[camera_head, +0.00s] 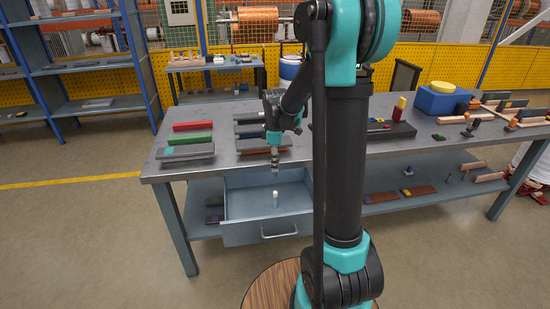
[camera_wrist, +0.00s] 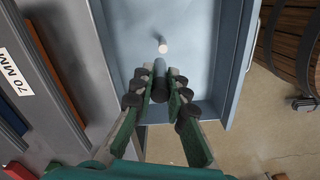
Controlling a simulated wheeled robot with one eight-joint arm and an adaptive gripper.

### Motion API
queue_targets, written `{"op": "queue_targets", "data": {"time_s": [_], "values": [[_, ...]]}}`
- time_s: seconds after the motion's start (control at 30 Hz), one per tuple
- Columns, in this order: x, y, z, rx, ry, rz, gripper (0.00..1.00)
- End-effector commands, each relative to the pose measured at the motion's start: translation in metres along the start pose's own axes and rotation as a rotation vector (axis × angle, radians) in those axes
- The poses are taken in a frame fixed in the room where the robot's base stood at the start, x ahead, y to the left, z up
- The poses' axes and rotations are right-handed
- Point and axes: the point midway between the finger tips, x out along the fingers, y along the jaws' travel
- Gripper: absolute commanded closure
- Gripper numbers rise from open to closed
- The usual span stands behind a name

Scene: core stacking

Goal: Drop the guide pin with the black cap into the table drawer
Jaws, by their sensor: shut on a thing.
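My gripper (camera_head: 275,152) points down over the open table drawer (camera_head: 240,204), with its fingers shut on a slim dark guide pin (camera_wrist: 158,80). In the wrist view the pin lies between the two rows of finger pads, pointing away from the camera toward the drawer floor. The end nearest my gripper looks black; the fingers hide part of it. The drawer shows blue-grey walls in the wrist view (camera_wrist: 232,70). A small pale peg (camera_head: 276,199) is inside the drawer below the pin, and its round end shows in the wrist view (camera_wrist: 163,46).
The grey worktable (camera_head: 225,116) carries red, green and grey blocks at the left. A blue box (camera_head: 440,100) with a yellow disc stands at the right. Wooden pieces lie on the lower shelf (camera_head: 440,180). A wooden barrel-like thing (camera_wrist: 290,40) is beside the drawer in the wrist view.

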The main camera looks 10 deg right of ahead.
Motion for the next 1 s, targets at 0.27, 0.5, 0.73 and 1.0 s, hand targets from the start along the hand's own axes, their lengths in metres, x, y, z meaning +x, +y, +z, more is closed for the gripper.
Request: {"op": "queue_targets", "data": {"time_s": [0.27,0.5,0.73,1.0], "values": [[0.022,0.000,0.000,0.001,0.000,0.000,1.00],[0.025,0.000,0.000,0.001,0.000,0.000,1.00],[0.025,0.000,0.000,0.002,0.000,0.000,0.71],[0.025,0.000,0.000,0.002,0.000,0.000,0.62]]}}
